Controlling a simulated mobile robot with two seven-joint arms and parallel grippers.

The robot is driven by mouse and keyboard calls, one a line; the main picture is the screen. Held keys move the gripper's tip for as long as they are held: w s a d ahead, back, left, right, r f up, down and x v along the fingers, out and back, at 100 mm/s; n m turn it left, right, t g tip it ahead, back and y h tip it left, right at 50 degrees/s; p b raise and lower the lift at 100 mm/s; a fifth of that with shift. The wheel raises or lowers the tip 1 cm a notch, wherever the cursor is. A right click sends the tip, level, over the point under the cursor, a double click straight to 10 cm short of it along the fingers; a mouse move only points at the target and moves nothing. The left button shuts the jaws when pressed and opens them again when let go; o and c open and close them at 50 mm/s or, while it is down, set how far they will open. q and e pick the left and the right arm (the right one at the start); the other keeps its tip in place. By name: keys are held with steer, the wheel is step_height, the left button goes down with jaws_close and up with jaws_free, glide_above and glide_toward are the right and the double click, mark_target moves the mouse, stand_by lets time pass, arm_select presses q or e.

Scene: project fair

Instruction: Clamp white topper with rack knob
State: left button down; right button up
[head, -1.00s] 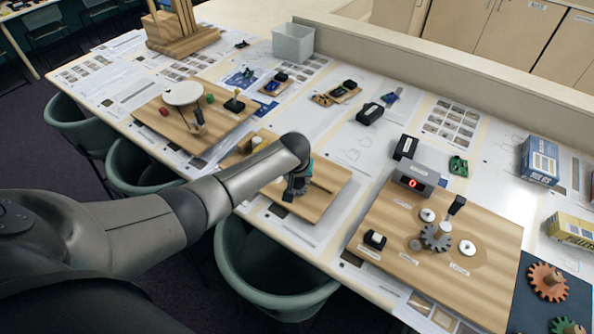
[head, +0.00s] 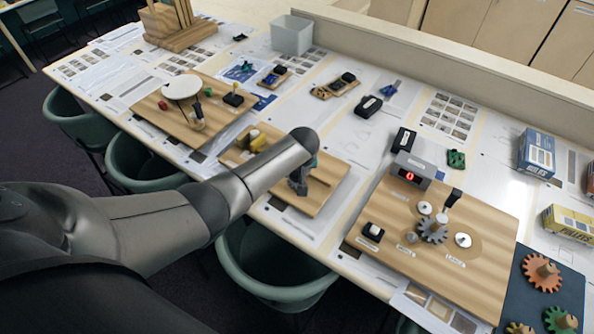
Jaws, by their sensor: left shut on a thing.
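My left gripper (head: 298,184) is low over the right half of the middle wooden board (head: 325,184), its fingers closed. Its arm and wrist hide most of what is between the fingers, so I cannot make out the held part or the rack knob clearly. A small white piece (head: 253,134), which looks like the white topper, shows at the board's far left part. It is beside or on a yellowish block (head: 259,143); I cannot tell which. My forearm hides the ground between that block and the gripper. My right gripper is not in view.
To the right is a gear board (head: 460,276) with a red-lit display box (head: 412,171). To the left is a board with a white disc (head: 181,87). A grey bin (head: 292,36) stands at the back. Green chairs (head: 275,262) line the front edge.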

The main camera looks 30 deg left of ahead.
arm_select(q)
steer(key=shift+c, duration=1.4)
jaws_free()
steer(key=shift+r, duration=0.1)
steer(key=shift+r, duration=0.2)
steer(key=p+v, duration=0.1)
steer(key=v, duration=1.3)
steer(key=shift+s+r+p, duration=0.25)
steer(key=shift+p, duration=0.1)
steer(key=shift+d, duration=0.1)
